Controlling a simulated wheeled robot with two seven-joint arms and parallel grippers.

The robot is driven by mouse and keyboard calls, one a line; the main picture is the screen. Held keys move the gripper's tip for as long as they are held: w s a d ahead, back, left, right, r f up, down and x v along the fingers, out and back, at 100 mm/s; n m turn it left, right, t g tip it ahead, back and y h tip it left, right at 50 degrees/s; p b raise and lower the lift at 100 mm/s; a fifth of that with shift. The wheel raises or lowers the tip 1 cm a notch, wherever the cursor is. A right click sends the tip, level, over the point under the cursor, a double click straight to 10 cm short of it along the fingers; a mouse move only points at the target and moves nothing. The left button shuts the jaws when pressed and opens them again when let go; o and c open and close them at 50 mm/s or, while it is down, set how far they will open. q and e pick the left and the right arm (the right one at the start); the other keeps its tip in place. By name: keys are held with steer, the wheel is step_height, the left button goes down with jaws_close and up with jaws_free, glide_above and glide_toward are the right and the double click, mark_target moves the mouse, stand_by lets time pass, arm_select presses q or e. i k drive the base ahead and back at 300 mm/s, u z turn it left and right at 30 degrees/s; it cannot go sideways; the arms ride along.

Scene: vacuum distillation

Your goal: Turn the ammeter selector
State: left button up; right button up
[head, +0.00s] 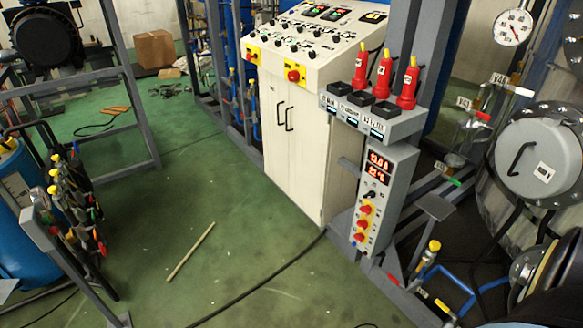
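A narrow grey control box (382,205) stands upright right of centre. It has red digital readouts (377,168) near its top. A small black selector knob (370,194) sits just below the readouts, with several red knobs on yellow plates (363,222) under it. The labels are too small to read, so I cannot tell for sure which knob is the ammeter selector. Neither of my grippers is in view.
A cream cabinet (292,140) with a sloped panel of switches stands behind. A grey shelf (375,122) holds red bottles (385,75). A tool rack (75,205) stands left. A stick (190,252) and black cable (265,280) lie on open green floor.

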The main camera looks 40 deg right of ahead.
mark_target(370, 194)
steer(key=z, duration=0.15)
steer(key=i, duration=1.6)
steer(key=z, duration=1.7)
steer(key=i, duration=0.65)
steer(key=z, duration=0.65)
